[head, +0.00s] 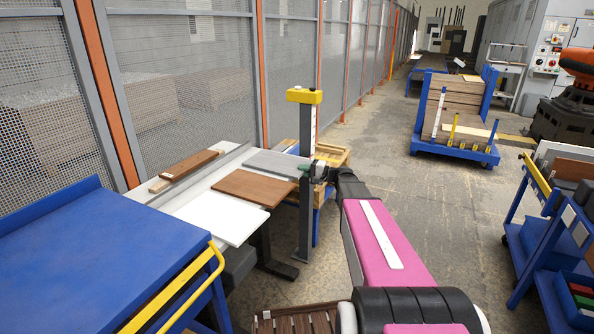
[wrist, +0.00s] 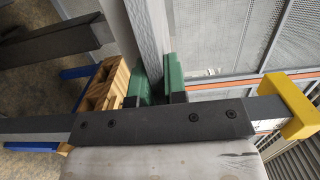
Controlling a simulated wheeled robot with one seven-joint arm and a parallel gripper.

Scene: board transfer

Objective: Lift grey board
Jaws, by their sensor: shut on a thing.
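The grey board (head: 277,163) lies flat at the far right end of the work table, beyond the brown board (head: 253,187). My gripper (head: 317,172) is at the grey board's right end, beside the dark post with the yellow top. In the wrist view, the green-padded jaws of my gripper (wrist: 163,80) are shut on the grey board (wrist: 146,30), one pad on each face. The board runs up and away from the jaws. I cannot tell whether it touches the table.
A white board (head: 220,217) lies nearest on the table, with a dark brown plank (head: 190,165) on the left. The post (head: 306,190) stands close to my gripper; its yellow top (wrist: 300,104) shows in the wrist view. A wooden crate (head: 330,155) sits behind. Mesh fence (head: 200,70) borders the left.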

